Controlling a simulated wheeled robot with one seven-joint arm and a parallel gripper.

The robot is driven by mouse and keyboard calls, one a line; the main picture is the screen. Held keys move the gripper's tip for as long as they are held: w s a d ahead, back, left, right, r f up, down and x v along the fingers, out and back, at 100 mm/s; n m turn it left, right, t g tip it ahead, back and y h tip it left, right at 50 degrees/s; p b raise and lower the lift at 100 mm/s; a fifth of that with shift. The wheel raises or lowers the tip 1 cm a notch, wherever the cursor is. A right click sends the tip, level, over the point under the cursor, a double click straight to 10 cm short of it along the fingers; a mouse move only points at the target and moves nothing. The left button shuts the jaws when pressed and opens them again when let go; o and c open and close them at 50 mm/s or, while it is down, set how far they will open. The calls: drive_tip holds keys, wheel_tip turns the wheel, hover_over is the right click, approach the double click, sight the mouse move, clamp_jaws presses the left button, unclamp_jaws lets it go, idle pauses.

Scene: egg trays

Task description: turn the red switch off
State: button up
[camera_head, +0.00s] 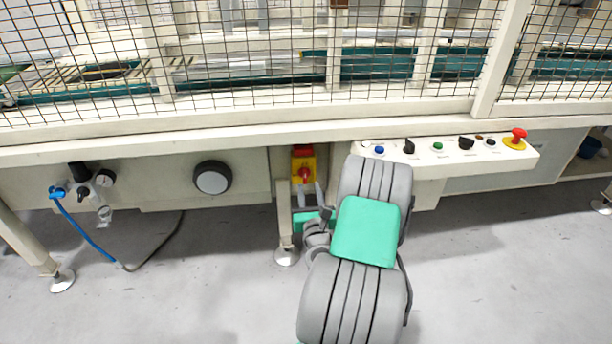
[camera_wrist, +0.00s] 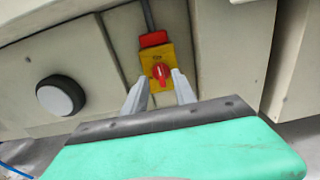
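The red switch (camera_head: 305,174) is a rotary knob on a yellow plate, under a red cap, on the machine's lower front. In the wrist view the red knob (camera_wrist: 161,71) shows in full between my fingertips, with its pale mark near upright. My gripper (camera_head: 308,188) is just below and in front of the switch. In the wrist view its two grey fingers (camera_wrist: 158,80) are apart, one on each side of the lower part of the yellow plate, with nothing between them that they grip. Whether the fingertips touch the plate cannot be told.
A control panel (camera_head: 450,157) with several buttons and a red emergency stop (camera_head: 518,135) lies to the right of the switch. A round dial (camera_head: 212,177) is to the left. A white leg (camera_head: 284,220) stands just below left of the switch. A wire mesh guard is above.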

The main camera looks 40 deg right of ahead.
sight(305, 174)
drive_tip(key=p+x, duration=0.2)
drive_tip(key=x, duration=0.3)
drive_tip(key=shift+w+r, duration=0.15)
drive_tip(key=shift+w, duration=0.15)
drive_tip(key=shift+w+d+f, duration=0.2)
drive_tip(key=shift+w+d, duration=0.1)
drive_tip(key=shift+w, duration=0.05)
drive_tip(key=shift+c, duration=0.4)
clamp_jaws()
